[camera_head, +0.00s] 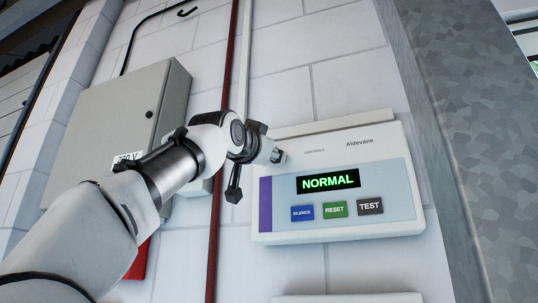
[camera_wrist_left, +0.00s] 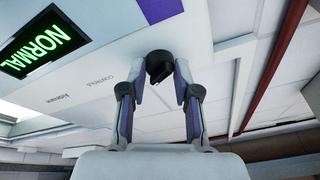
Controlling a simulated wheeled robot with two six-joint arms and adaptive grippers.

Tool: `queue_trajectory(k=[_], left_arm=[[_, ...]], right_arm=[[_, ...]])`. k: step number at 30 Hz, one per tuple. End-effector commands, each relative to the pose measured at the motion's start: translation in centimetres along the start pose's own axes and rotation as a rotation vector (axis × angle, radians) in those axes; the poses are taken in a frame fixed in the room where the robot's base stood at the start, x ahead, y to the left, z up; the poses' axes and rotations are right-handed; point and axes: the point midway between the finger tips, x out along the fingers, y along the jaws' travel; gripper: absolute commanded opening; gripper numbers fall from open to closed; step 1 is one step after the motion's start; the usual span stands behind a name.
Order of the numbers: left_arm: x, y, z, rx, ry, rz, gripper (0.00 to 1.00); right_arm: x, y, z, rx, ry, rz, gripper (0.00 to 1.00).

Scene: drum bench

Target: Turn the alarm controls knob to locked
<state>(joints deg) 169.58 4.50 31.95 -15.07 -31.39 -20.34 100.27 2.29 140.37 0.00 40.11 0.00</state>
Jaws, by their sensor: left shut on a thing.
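The alarm panel (camera_head: 400,145) is a white wall box with a lit green NORMAL display (camera_head: 328,181). "CONTROLS" is printed near its upper left. My left gripper (camera_head: 277,156) is at the panel's upper left corner. In the left wrist view, the black controls knob (camera_wrist_left: 159,65) sits between the fingertips of my left gripper (camera_wrist_left: 160,78), which is shut on it. The fingers cover the knob's sides, and its position marks cannot be read. In the head view the gripper hides most of the knob. My right gripper is out of view.
SILENCE (camera_head: 302,213), RESET (camera_head: 335,209) and TEST (camera_head: 370,206) buttons sit below the display. A grey wall cabinet (camera_head: 125,105) is at left, behind my arm. A red pipe (camera_head: 226,65) runs down the wall. A metal column (camera_head: 485,130) stands at right.

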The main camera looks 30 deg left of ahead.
Motion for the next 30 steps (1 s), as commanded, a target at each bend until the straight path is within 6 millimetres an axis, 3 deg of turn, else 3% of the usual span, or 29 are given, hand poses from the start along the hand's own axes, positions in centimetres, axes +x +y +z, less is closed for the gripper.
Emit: queue_trajectory(k=[30], left_arm=[[0.0, 0.1, -0.8, -0.844, -0.055, -0.244, 0.00]], right_arm=[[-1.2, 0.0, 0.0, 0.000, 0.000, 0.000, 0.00]])
